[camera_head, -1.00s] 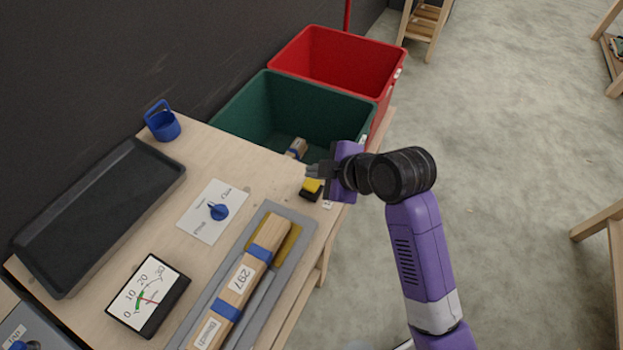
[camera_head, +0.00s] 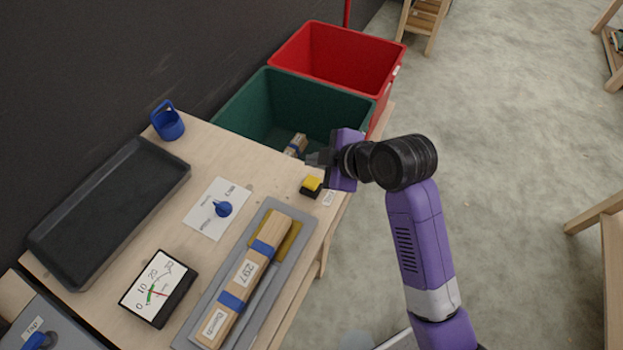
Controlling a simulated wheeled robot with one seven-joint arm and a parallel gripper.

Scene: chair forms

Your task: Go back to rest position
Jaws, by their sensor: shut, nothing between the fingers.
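My gripper (camera_head: 313,159) is at the end of my purple arm, above the right edge of the workbench (camera_head: 262,190), near the front rim of the green bin. Its dark fingers point left and are shut, with nothing held. A yellow and black button block (camera_head: 311,185) sits on the bench just below the gripper in the picture. A wooden piece with blue bands, marked 297 (camera_head: 245,274), lies in a grey fixture (camera_head: 202,318) on the bench, apart from the gripper.
The green bin (camera_head: 243,105) holds a wooden piece (camera_head: 297,144); a red bin (camera_head: 300,50) stands behind it. A black tray (camera_head: 60,215), a dial gauge (camera_head: 157,290), a blue knob plate (camera_head: 210,226) and a blue holder (camera_head: 167,122) are on the bench. Open floor lies right.

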